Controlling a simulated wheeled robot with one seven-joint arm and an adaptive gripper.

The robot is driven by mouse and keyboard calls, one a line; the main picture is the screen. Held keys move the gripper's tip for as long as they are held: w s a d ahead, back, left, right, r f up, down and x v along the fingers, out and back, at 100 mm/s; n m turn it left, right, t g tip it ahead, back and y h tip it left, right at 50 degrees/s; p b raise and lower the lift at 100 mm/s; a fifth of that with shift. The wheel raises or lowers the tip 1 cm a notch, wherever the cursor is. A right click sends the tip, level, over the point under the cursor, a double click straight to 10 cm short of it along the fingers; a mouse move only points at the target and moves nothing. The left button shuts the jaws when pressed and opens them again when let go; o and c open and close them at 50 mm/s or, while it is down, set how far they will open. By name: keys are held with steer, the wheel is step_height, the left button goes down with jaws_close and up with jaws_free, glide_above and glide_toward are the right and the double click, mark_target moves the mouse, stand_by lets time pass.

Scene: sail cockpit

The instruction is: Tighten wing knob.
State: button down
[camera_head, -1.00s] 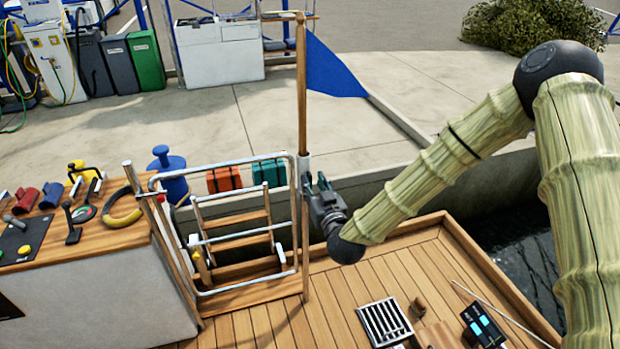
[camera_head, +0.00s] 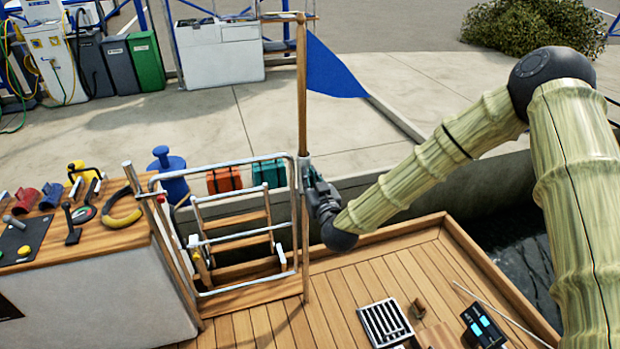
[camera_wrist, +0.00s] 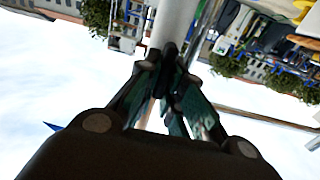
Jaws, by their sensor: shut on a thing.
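My gripper (camera_head: 307,174) is at the grey metal socket tube (camera_head: 304,161) that holds the wooden flagpole (camera_head: 302,95) at the boat's stern. In the wrist view my gripper (camera_wrist: 168,62) has its green-and-dark fingers closed together in front of the pale tube (camera_wrist: 178,22). A small dark piece, which seems to be the wing knob (camera_wrist: 169,49), is pinched between the fingertips against the tube. The fingers cover most of it, so its wings and their angle cannot be made out. In the head view the knob is hidden by my gripper.
A blue flag (camera_head: 333,72) hangs from the pole. A metal rail frame (camera_head: 225,168) with a wooden-stepped ladder (camera_head: 237,220) stands just left of the tube. A cockpit console (camera_head: 100,215) is farther left.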

steer(key=shift+m, duration=0.3)
steer(key=shift+w+d+f+m+b, duration=0.2)
steer(key=shift+m+b, duration=0.6)
steer(key=shift+m, duration=2.05)
steer(key=shift+s+d+f+m+b, duration=0.2)
steer(key=shift+m+b, duration=0.65)
steer(key=shift+m, duration=1.95)
steer(key=shift+w+d+f+m+b, duration=0.25)
steer(key=shift+m+b, duration=0.55)
steer(key=shift+m, duration=2.35)
steer(key=c, duration=1.5)
jaws_free()
steer(key=shift+c, duration=0.2)
steer(key=shift+s, duration=0.1)
